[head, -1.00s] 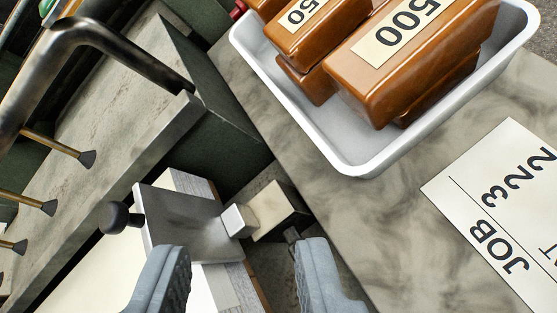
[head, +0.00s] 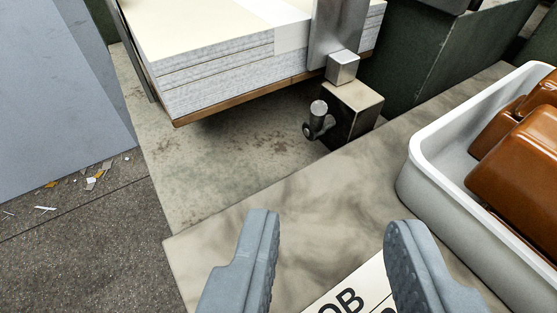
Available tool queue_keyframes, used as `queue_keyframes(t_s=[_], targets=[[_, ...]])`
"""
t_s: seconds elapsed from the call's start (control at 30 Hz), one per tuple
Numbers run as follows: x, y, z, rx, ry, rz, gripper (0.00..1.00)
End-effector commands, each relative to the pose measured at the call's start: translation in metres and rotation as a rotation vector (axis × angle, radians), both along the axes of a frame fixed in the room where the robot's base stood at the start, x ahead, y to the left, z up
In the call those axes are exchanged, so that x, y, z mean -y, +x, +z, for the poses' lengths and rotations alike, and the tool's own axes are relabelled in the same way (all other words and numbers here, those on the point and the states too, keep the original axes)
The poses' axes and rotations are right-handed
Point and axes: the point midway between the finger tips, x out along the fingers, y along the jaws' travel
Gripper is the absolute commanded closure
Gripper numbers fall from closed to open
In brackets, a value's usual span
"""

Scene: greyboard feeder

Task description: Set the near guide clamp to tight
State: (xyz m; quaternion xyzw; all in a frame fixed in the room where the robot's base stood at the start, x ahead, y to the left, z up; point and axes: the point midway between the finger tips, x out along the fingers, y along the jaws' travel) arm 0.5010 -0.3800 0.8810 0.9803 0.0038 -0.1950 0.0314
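The near guide is an upright steel plate (head: 334,35) standing against the side of a stack of grey board (head: 220,80). A small bright metal block (head: 342,66) joins it to a darker metal block (head: 351,108) below. A short clamp handle with a round steel end (head: 318,115) sticks out from the left side of that block. I cannot tell from the handle whether the clamp is tight or loose. My gripper (head: 329,228) is open and empty, its two grey fingers apart, lower in the picture than the clamp and apart from it.
A white tray (head: 418,180) with brown weights (head: 525,165) stands on the stone-like bench top (head: 240,235) at right. A job card (head: 345,295) lies between the fingers at the bottom. Dark green machine walls (head: 420,65) rise behind. The floor at left has paper scraps (head: 90,180).

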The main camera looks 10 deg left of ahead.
Motion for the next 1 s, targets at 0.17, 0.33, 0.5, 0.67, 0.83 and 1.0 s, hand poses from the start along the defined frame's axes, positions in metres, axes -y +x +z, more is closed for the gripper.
queue_keyframes(t_s=[0.17, 0.33, 0.5, 0.67, 0.83, 1.0], targets=[[-0.001, 0.009, -0.005, 0.000, 0.000, 0.011, 0.66], [-0.002, 0.032, -0.015, -0.001, 0.001, 0.011, 0.66], [-0.002, 0.061, -0.027, -0.001, 0.002, 0.010, 0.66], [-0.002, 0.087, -0.037, -0.002, 0.002, 0.009, 0.66], [-0.002, 0.114, -0.049, -0.001, 0.002, 0.009, 0.66], [-0.002, 0.138, -0.058, -0.001, 0.001, 0.009, 0.66]])
